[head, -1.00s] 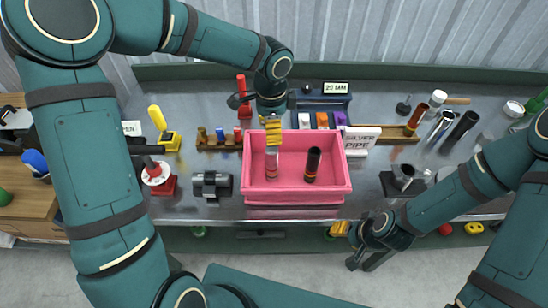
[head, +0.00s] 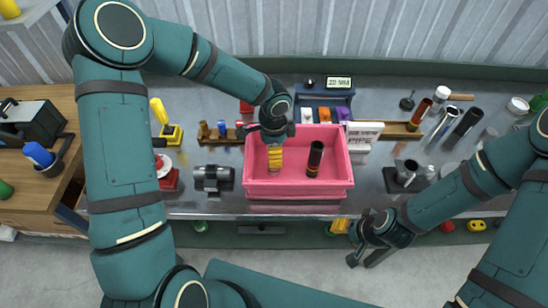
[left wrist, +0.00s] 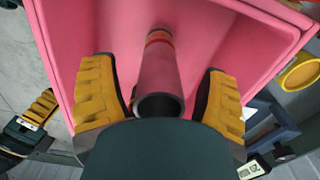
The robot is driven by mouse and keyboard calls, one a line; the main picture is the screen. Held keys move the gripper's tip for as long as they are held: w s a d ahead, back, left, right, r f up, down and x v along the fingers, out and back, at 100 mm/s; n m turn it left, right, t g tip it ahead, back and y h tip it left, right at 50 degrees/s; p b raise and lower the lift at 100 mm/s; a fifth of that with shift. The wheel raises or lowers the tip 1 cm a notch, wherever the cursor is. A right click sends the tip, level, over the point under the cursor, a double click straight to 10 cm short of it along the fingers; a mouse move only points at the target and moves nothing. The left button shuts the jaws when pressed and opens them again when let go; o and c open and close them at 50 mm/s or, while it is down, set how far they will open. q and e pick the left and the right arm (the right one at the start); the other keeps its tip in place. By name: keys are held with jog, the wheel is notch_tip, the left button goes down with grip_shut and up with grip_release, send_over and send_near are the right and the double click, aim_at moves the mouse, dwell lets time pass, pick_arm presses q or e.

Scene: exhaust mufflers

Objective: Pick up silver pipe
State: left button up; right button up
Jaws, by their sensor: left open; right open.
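A silver pipe (left wrist: 160,75) with an orange-red band stands in the pink bin (head: 300,192), mirroring its pink. My left gripper (head: 275,160) points down into the bin's left part. Its yellow fingers are open, one on each side of the pipe, with gaps showing in the left wrist view. In the head view the gripper hides most of this pipe. A black pipe (head: 315,158) with an orange band stands in the bin to the right. My right gripper (head: 341,226) is open and empty in front of the table, below the bin's right corner.
Another silver pipe (head: 441,124) and a dark pipe (head: 464,127) lean at the right. A clamp-like fixture (head: 211,178) sits left of the bin. A blue holder (head: 322,103) stands behind it.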

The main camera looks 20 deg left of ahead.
pick_arm(q)
jog(key=c, duration=1.2)
jog(key=shift+r, duration=0.1)
